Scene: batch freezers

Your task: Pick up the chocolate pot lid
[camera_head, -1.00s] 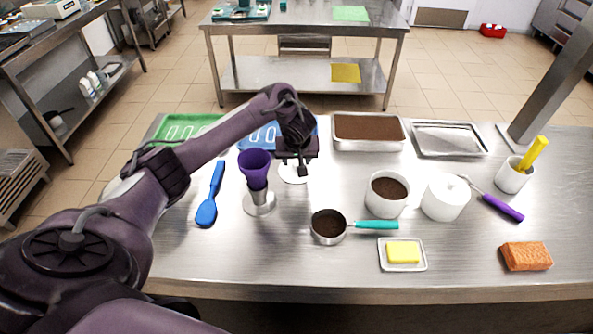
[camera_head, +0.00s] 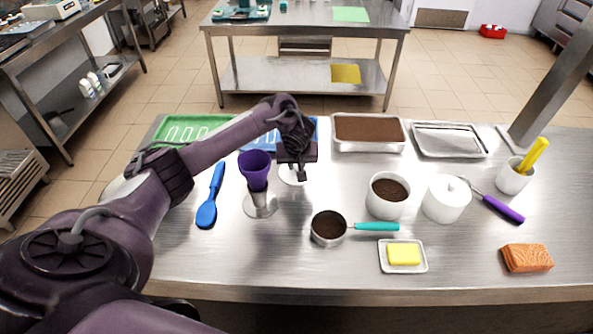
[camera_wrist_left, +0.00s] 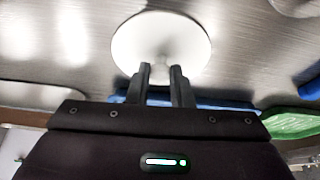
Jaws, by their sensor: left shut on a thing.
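The white round lid (camera_head: 288,176) lies at the table's back middle, just right of the purple cup, partly hidden by my gripper. In the left wrist view the lid (camera_wrist_left: 150,35) is a white disc with the fingers at its near part. The white pot with dark chocolate (camera_head: 388,195) stands open to the right. My right gripper is not in view.
A purple cup on a metal stand (camera_head: 256,172) is close to the left. A blue spoon (camera_head: 209,205), a teal-handled pan (camera_head: 328,228), a lidded white pot (camera_head: 446,200) and a brown-filled tray (camera_head: 368,132) stand around. The table's front left is clear.

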